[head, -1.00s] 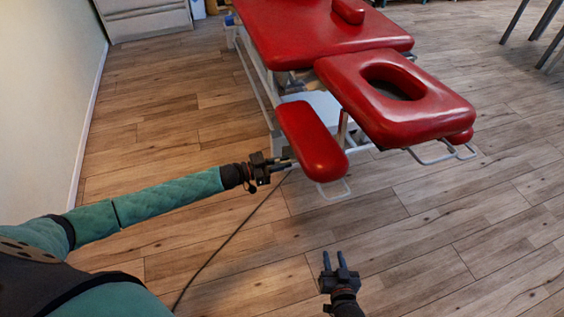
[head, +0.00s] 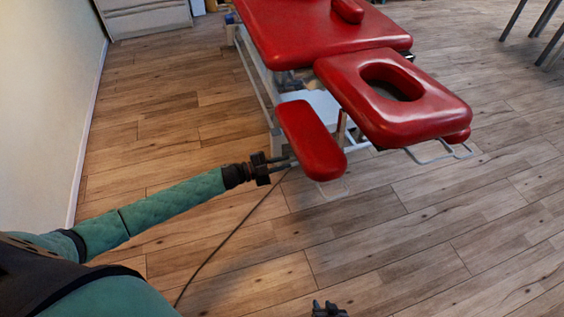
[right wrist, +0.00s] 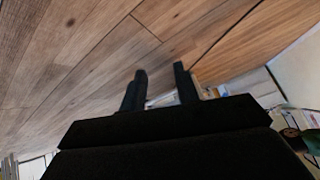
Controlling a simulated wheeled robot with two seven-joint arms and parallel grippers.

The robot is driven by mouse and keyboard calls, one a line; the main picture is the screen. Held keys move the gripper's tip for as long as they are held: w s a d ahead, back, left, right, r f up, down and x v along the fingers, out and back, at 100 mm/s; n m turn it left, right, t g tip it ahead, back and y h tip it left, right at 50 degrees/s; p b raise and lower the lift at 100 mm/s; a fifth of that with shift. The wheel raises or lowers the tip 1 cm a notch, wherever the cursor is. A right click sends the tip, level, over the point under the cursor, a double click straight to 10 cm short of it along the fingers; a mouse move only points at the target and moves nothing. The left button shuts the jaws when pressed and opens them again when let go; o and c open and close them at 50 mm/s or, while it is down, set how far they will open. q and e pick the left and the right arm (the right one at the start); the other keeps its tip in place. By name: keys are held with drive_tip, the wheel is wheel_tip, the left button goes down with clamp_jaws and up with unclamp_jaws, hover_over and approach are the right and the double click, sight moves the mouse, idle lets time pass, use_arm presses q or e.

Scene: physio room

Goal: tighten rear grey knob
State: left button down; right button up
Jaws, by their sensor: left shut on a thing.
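The treatment table (head: 330,30) has red pads, with a face-hole headrest (head: 440,110) and a lower red armrest (head: 312,140) on its near left. My left gripper (head: 284,161) reaches in from the left and is shut at the armrest's left edge, low beside the pad. The rear grey knob is too small and covered to make out clearly; the fingertips are at its place. My right gripper (head: 328,308) is only partly in the head view at the bottom edge. In the right wrist view its two fingers (right wrist: 160,88) are apart with nothing between them.
A dark cable (head: 232,235) runs across the wood floor under my left arm. A pale wall (head: 45,90) stands at the left, a cabinet (head: 145,18) at the back left. Dark legs (head: 545,20) stand at the upper right. The floor at right is clear.

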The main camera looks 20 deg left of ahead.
use_arm(q)
drive_tip(key=m, duration=0.2)
drive_tip(key=shift+f+m, duration=0.1)
drive_tip(key=shift+m, duration=0.3)
drive_tip(key=m+b, duration=0.1)
drive_tip(key=m, duration=0.3)
drive_tip(key=shift+s+f, duration=0.1)
drive_tip(key=shift+d, duration=0.1)
use_arm(e)
drive_tip(key=w+a+r+t, duration=0.1)
drive_tip(key=w+r+t, duration=0.3)
drive_tip(key=w+r, duration=0.4)
drive_tip(key=shift+w+r+y, duration=0.35)
drive_tip(key=shift+r+y, duration=0.05)
drive_tip(key=shift+r, duration=0.55)
use_arm(q)
drive_tip(key=c, duration=1.4)
unclamp_jaws()
drive_tip(key=v, duration=0.7)
drive_tip(key=shift+s+a, duration=0.25)
drive_tip(key=shift+a, duration=0.1)
use_arm(e)
drive_tip(key=shift+s+f, duration=0.25)
drive_tip(key=shift+w+r, duration=0.1)
drive_tip(key=shift+w, duration=0.15)
